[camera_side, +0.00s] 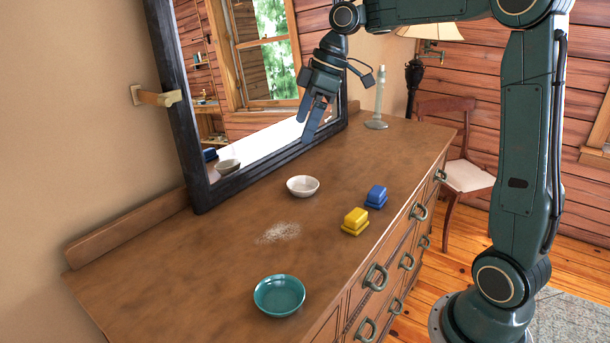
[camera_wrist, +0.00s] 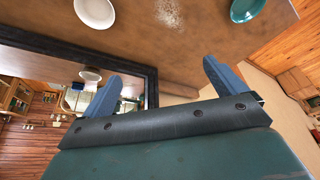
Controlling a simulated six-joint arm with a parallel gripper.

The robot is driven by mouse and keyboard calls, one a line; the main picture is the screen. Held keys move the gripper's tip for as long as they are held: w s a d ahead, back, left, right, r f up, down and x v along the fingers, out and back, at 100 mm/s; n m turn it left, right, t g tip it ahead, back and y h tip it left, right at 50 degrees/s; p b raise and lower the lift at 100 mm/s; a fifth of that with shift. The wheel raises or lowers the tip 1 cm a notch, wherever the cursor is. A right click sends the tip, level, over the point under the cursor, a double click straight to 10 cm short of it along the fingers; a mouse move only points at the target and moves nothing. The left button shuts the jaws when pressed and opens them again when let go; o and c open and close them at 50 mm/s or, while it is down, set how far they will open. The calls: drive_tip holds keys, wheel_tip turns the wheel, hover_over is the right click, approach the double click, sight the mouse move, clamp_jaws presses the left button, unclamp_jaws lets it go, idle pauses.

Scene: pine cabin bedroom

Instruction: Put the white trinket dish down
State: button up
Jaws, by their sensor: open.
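The white trinket dish (camera_side: 303,186) stands upright on the wooden dresser top, in front of the mirror. It looks empty. In the wrist view the white dish (camera_wrist: 95,12) is at the top left, cut by the frame's edge. My gripper (camera_side: 314,122) is above the dresser near the mirror, higher than the dish and apart from it. Its blue fingers are spread and empty; in the wrist view the gripper (camera_wrist: 166,80) has a wide gap between its fingertips.
A teal dish (camera_side: 279,295) stands near the dresser's front left. A pale powder patch (camera_side: 279,232) lies between the dishes. A yellow box (camera_side: 355,221) and a blue box (camera_side: 376,196) sit near the drawer edge. A glass candlestick (camera_side: 378,105) stands at the far end. The mirror (camera_side: 235,100) leans behind.

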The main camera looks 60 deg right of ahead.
drive_tip(key=s+a+f+m+t+h, duration=0.1)
drive_tip(key=s+a+f+m, duration=0.1)
drive_tip(key=s, duration=1)
drive_tip(key=s+a+f+m+t+h, duration=0.1)
drive_tip(key=s+a+m, duration=0.4)
drive_tip(key=s, duration=0.6)
drive_tip(key=shift+s+f+m+h, duration=0.4)
drive_tip(key=shift+f+m, duration=0.2)
drive_tip(key=shift+f, duration=0.1)
